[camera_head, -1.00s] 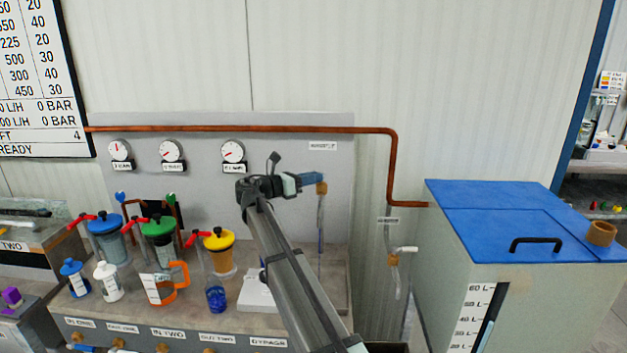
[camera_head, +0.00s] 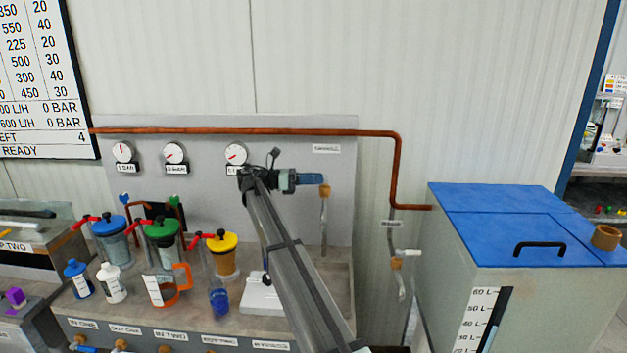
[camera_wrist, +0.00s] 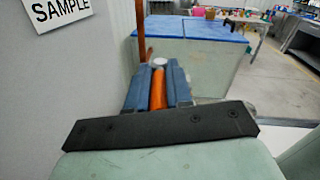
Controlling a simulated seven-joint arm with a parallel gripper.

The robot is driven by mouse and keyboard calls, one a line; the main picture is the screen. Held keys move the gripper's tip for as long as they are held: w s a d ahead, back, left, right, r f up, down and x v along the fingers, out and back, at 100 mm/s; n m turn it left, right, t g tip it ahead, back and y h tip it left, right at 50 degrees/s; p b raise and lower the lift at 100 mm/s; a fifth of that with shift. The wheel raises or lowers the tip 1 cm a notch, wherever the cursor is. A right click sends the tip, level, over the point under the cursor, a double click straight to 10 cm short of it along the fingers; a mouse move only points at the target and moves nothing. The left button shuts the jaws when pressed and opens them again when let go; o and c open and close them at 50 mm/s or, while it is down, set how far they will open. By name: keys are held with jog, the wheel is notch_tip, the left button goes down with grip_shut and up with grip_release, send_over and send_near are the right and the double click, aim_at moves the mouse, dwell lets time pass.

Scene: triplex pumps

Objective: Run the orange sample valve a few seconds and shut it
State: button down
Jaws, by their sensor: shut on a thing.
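The orange sample valve handle (camera_wrist: 158,90) shows in the wrist view, lying lengthwise between the two blue fingers of my gripper (camera_wrist: 158,84). The fingers are shut on it. In the head view my gripper (camera_head: 312,179) reaches right to the brass-coloured valve body (camera_head: 325,191) on the grey panel, and its fingers hide the orange handle. A pipe (camera_head: 323,225) hangs down from the valve body. I cannot tell whether liquid runs from it. A SAMPLE label (camera_wrist: 58,10) is at the upper left of the wrist view.
A blue-lidded tank (camera_head: 520,225) stands to the right. A copper pipe (camera_head: 250,131) crosses the panel above my gripper. Jugs with blue, green and yellow lids (camera_head: 221,241), bottles and an orange-handled beaker (camera_head: 168,285) crowd the bench at left. A white scale-like box (camera_head: 262,302) sits beside my arm.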

jog(key=c, duration=1)
grip_release()
jog(key=shift+c, duration=0.2)
jog(key=shift+a, duration=0.1)
jog(key=a, duration=0.7)
jog(key=shift+s+a, duration=0.15)
jog(key=shift+s, duration=0.25)
